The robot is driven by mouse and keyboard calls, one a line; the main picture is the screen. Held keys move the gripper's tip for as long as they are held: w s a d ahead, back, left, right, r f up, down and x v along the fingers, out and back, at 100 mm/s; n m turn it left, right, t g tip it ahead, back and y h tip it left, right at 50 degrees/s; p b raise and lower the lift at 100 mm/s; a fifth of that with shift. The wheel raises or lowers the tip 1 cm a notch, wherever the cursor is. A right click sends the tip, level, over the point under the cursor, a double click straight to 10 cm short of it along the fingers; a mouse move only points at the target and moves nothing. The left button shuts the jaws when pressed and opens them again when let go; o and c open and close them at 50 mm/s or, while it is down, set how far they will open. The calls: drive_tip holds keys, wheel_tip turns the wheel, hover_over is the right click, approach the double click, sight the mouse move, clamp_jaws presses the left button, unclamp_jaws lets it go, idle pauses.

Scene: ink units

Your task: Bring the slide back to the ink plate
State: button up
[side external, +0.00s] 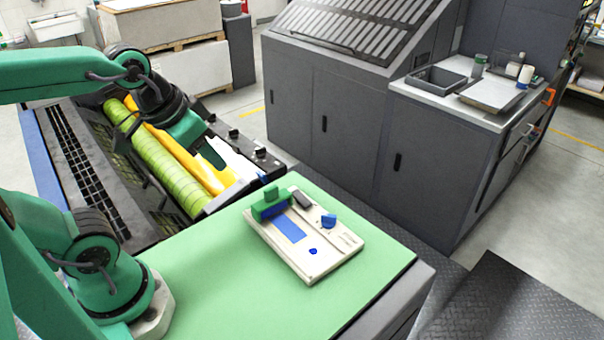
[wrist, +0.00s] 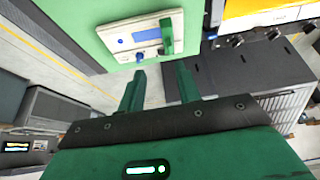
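The cream ink plate unit (side external: 325,262) lies on the green tabletop, with a blue patch (side external: 289,229) on its face. The green slide (side external: 268,211) with an upright grip sits across the unit's far left end, with a dark blue strip along its front edge. In the wrist view the unit (wrist: 126,53) is near the top, with the slide (wrist: 166,37) at its right end. My gripper (side external: 213,158) is in the air left of and above the unit, apart from the slide. In the wrist view its two fingers (wrist: 160,84) are spread with nothing between them.
A dark grey block (side external: 300,198) and a blue knob (side external: 328,221) sit on the unit, near the slide. Yellow-green rollers (side external: 165,160) lie in the machine beyond the table's left edge. Grey cabinets (side external: 330,120) stand behind. The green tabletop (side external: 225,290) around the unit is clear.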

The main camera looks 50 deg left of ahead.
drive_tip(key=w+f+g, duration=0.3)
drive_tip(key=w, duration=0.4)
drive_tip(key=g, duration=0.2)
hover_over(271, 188)
drive_tip(key=shift+m, duration=0.3)
drive_tip(key=f, duration=0.5)
drive_tip(key=shift+s+f, duration=0.25)
drive_tip(key=shift+f, duration=0.15)
drive_tip(key=shift+w+f, duration=0.3)
drive_tip(key=shift+f, duration=0.05)
drive_tip(key=shift+f, duration=3.9)
clamp_jaws()
